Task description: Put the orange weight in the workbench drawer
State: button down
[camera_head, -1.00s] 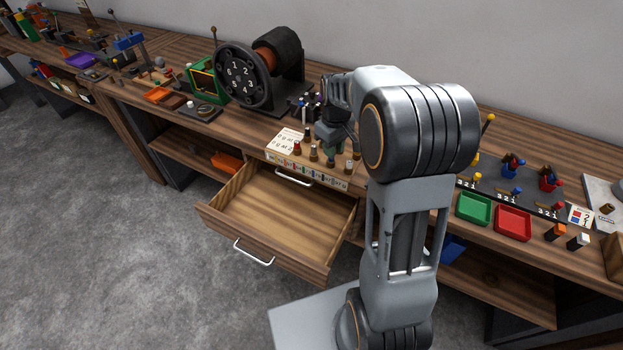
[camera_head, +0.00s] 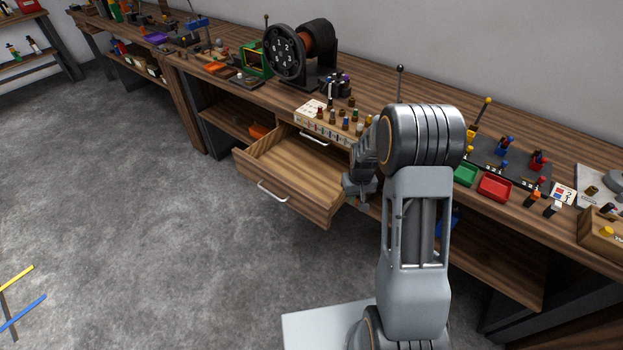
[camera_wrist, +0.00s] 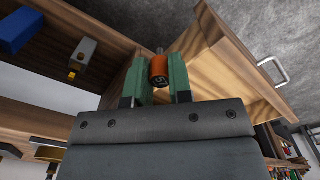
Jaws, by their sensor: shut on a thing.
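The orange weight (camera_wrist: 159,71) shows in the wrist view between the two green fingers of my gripper (camera_wrist: 158,75). It is a small orange cylinder with a dark end that bears a marking. My gripper is shut on it. In the head view my gripper (camera_head: 358,190) is beside the right edge of the open workbench drawer (camera_head: 295,165), and the weight cannot be made out there. The drawer is pulled out and its visible floor is bare. In the wrist view the drawer (camera_wrist: 225,60) lies beyond and to the right of the weight.
The workbench (camera_head: 385,105) carries a rack of small knobs (camera_head: 335,122) above the drawer and a dial machine (camera_head: 285,50). Green (camera_head: 466,174) and red (camera_head: 494,187) trays stand to the right. The floor in front of the drawer is clear.

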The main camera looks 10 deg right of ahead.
aim_at(296, 171)
jog(key=u, duration=0.9)
jog(key=i, duration=0.9)
